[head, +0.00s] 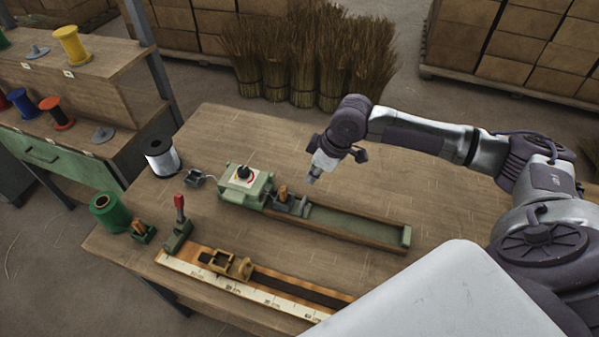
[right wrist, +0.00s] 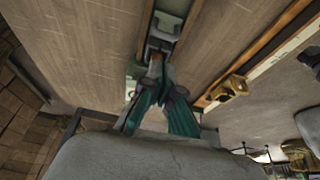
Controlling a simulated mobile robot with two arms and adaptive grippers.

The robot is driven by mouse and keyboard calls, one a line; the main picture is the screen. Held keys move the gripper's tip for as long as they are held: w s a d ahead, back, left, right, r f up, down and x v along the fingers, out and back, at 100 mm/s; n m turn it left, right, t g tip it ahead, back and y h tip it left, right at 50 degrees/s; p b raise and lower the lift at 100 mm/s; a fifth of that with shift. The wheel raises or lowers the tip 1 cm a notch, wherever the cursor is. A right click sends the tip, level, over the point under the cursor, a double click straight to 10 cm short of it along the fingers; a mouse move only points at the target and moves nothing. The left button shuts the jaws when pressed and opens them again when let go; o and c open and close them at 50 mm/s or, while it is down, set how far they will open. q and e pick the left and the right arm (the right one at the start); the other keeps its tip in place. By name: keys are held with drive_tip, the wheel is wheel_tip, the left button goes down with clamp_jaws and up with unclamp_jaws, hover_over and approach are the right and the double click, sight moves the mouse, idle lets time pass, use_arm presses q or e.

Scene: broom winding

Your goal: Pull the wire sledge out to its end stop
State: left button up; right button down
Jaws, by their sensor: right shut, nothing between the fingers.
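The wire sledge (head: 297,205) is a small grey carriage with a brown wooden knob (head: 283,192). It sits in a long green channel, close to the green machine box (head: 243,187) at the channel's left end. The end stop (head: 406,237) is an upright green plate at the far right of the channel. My right gripper (head: 313,180) points down above and just right of the sledge, shut and apparently apart from it. In the right wrist view the fingers (right wrist: 158,88) overlap the knob's near side, and the sledge (right wrist: 160,38) shows beyond. My left gripper is out of view.
A ruled board with a brass slide (head: 231,264) and a red-handled lever (head: 179,215) lie in front. A wire spool (head: 162,158) and a green spool (head: 109,213) stand at the left. The channel between sledge and end stop is empty.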

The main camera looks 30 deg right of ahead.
drive_tip(key=p, duration=0.2)
hover_over(292, 202)
drive_tip(key=s+d, duration=0.1)
drive_tip(key=s, duration=0.1)
drive_tip(key=f, duration=0.8)
drive_tip(key=shift+w+d+f, duration=0.15)
drive_tip(key=shift+d+f, duration=0.05)
drive_tip(key=shift+f, duration=0.35)
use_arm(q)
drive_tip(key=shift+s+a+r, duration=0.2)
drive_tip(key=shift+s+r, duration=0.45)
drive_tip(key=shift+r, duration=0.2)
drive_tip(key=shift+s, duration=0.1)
